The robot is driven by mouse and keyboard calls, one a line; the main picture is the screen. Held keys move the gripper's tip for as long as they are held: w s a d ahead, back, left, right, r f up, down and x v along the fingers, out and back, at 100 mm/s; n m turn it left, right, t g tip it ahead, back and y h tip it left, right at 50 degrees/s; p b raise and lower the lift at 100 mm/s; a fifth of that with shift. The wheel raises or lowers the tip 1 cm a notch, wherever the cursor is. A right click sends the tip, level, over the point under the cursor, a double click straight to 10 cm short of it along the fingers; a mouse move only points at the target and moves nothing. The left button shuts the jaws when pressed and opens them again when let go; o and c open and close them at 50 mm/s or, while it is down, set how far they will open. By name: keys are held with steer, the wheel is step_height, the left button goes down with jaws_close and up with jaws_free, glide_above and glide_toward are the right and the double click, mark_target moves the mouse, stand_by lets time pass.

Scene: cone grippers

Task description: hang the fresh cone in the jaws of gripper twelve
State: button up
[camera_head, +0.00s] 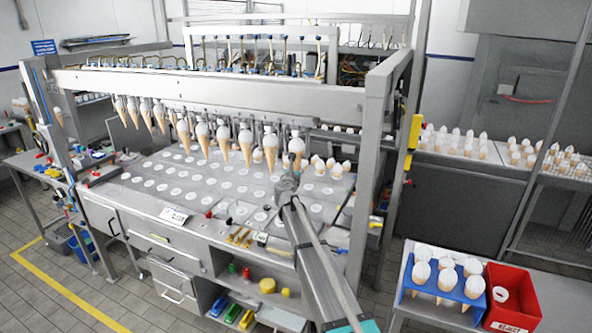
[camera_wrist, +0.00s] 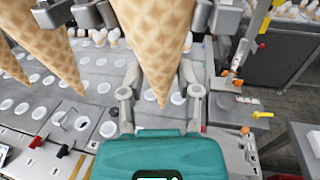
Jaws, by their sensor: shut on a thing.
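My gripper (camera_head: 289,178) is shut on a wafer cone with a white top (camera_head: 296,147), at the right end of the row under the machine's beam. In the wrist view the cone (camera_wrist: 155,45) hangs point down between my two fingers (camera_wrist: 160,93); its top is cut off by the frame. Grey jaw blocks (camera_wrist: 228,22) show beside its upper part. I cannot tell whether machine jaws touch it. Several other cones, such as this neighbour (camera_head: 270,147), hang point down to the left. No jaw number is readable.
The grey deck (camera_head: 225,182) below has rows of round white spots. A machine post (camera_head: 368,160) stands close on the right. A blue rack (camera_head: 462,297) with several cones and a red reject bin (camera_head: 522,312) are on a side table. Another hanging cone (camera_wrist: 58,45) is close on the left.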

steer(key=o, duration=0.9)
steer(key=shift+o, duration=1.1)
steer(key=shift+s, duration=0.2)
steer(key=s+a, duration=0.3)
steer(key=s, duration=0.5)
stand_by(0.9)
